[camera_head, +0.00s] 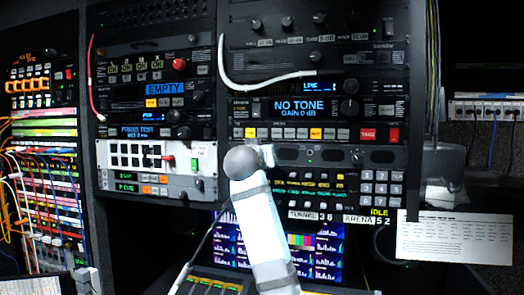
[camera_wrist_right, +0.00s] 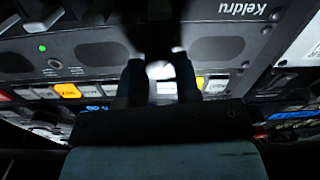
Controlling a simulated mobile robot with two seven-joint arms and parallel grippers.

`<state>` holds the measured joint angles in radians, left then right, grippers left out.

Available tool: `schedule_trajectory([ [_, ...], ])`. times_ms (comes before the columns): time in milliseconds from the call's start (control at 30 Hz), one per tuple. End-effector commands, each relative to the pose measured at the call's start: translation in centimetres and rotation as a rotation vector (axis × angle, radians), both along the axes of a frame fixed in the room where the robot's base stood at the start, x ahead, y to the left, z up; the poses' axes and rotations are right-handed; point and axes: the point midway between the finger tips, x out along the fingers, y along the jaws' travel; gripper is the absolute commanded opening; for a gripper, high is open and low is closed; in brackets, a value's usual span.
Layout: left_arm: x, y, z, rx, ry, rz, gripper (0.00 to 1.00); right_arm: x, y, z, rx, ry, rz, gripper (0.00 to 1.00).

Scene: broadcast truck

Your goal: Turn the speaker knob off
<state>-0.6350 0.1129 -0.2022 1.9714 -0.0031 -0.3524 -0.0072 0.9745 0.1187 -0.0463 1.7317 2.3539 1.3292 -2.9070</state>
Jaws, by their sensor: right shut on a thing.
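The speaker panel (camera_head: 335,155) is a dark strip with oval grilles and a small green light in the middle of the rack. A round knob (camera_head: 357,158) shows on its right part. My right gripper (camera_head: 266,153) is at the panel's left part, shut on a knob between two grilles; arm and wrist mostly hide that spot in the head view. In the right wrist view, the gripper's fingers (camera_wrist_right: 158,75) close in front of the panel face (camera_wrist_right: 75,58) between two dark grilles. The held knob and its pointer cannot be made out clearly. My left gripper is not in view.
A row of lit buttons (camera_head: 318,134) runs just above the speaker panel, and a keypad (camera_head: 381,188) is below right. A white cable (camera_head: 265,83) loops across the rack above. A paper sheet (camera_head: 455,236) hangs at the right.

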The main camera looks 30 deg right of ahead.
Motion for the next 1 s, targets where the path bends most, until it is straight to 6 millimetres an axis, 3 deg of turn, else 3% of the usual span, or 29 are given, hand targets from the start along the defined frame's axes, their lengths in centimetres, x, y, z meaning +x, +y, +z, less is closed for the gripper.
schedule_trajectory([
  [667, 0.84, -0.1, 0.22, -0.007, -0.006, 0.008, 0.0, 0.04, 0.02, -0.08, -0.045, 0.053, 0.001, 0.07],
  [700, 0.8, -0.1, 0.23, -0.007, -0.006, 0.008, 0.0, 0.03, 0.02, -0.09, -0.045, 0.053, 0.001, 0.33],
  [800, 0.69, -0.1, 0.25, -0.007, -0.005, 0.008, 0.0, 0.04, 0.02, -0.08, -0.044, 0.052, 0.001, 0.56],
  [1000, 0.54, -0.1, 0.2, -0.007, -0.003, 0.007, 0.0, 0.02, 0.02, -0.04, -0.044, 0.052, 0.001, 0.56],
])
